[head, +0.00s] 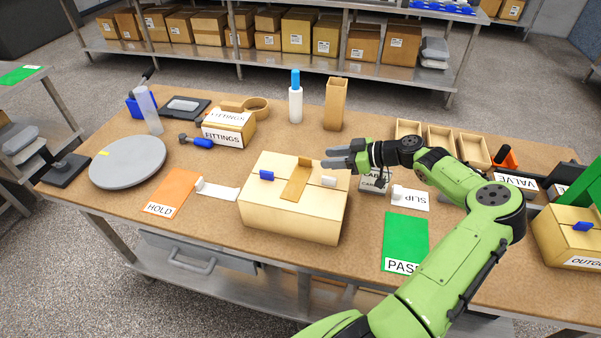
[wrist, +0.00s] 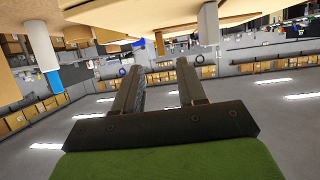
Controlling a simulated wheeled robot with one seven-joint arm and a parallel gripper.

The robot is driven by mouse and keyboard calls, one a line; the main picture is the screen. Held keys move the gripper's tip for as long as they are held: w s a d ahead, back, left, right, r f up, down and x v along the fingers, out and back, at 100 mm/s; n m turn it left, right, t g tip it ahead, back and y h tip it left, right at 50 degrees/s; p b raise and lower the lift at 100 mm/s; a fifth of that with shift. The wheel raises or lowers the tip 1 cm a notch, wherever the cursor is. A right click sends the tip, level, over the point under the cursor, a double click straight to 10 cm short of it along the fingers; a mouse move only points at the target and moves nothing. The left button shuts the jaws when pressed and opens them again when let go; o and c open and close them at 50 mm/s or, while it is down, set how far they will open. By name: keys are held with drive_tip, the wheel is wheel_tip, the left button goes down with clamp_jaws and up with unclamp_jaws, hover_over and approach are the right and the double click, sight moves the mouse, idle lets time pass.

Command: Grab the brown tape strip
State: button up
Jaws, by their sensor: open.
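The brown tape strip (head: 296,182) lies on top of the tan carton (head: 290,222), running from its back edge toward the front between a blue tab and a white tab. Its far end looks darker, perhaps lifted. My gripper (head: 327,158) is above the back right of the carton, its fingers pointing left, to the right of the strip and apart from it. In the wrist view, my gripper (wrist: 155,78) has its two fingers spread with nothing between them. I cannot surely pick out the strip in that view, which looks upside down.
A white bottle with a blue cap (head: 295,100) and a tall tan square tube (head: 335,105) stand behind the carton. A FITTINGS box (head: 229,131), grey disc (head: 128,162) and orange HOLD card (head: 172,190) are left. A green PASS card (head: 405,240) is right.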

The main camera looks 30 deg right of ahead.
sight(311, 159)
drive_tip(key=x, duration=0.6)
drive_tip(key=shift+w+a+f+p, duration=0.1)
drive_tip(key=shift+w+a+p, duration=0.15)
drive_tip(key=shift+p, duration=0.15)
drive_tip(key=shift+s, duration=0.15)
drive_tip(key=shift+c, duration=0.3)
clamp_jaws()
